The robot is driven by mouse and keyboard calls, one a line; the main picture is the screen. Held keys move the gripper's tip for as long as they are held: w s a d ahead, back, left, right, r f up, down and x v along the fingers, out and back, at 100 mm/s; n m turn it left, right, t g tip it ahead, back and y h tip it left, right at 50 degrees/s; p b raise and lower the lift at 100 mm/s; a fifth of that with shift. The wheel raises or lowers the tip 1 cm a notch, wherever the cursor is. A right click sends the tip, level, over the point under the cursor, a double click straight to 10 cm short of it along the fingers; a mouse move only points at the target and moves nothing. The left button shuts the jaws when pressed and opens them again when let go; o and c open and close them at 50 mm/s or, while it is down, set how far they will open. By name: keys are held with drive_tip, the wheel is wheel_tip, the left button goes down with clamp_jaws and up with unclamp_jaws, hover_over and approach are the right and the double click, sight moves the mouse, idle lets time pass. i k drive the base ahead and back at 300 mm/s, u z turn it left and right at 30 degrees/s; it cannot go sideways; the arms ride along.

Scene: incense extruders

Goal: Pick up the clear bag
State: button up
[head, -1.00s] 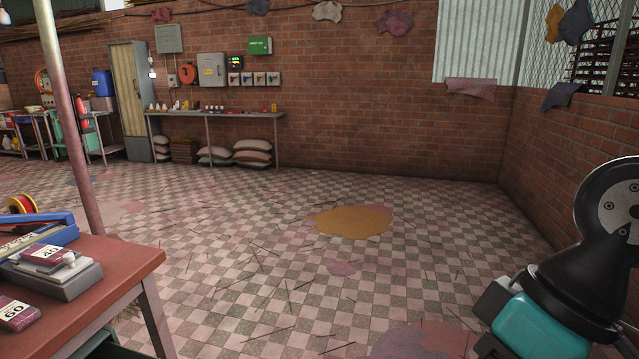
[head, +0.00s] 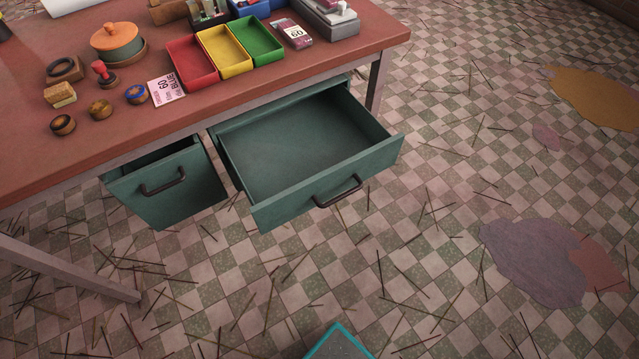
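I cannot make out a clear bag in the head view. My gripper is not in view. The wide green drawer (head: 309,150) under the red-topped table is pulled out, and its visible floor looks empty. A second, smaller green drawer (head: 190,188) to its left is also partly open, and most of its inside is hidden.
The red table top (head: 100,170) holds red (head: 191,62), yellow (head: 226,53) and green (head: 260,42) trays, an orange lidded pot (head: 117,42), a pink-and-white packet (head: 166,89) and several small stamps. The checkered floor (head: 420,290) is open, strewn with thin sticks.

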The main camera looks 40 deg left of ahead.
sight(290, 31)
drive_tip(key=z, duration=0.05)
drive_tip(key=k, duration=0.4)
drive_tip(key=u, duration=0.4)
drive_tip(key=i, duration=2.1)
drive_tip(key=u, duration=3)
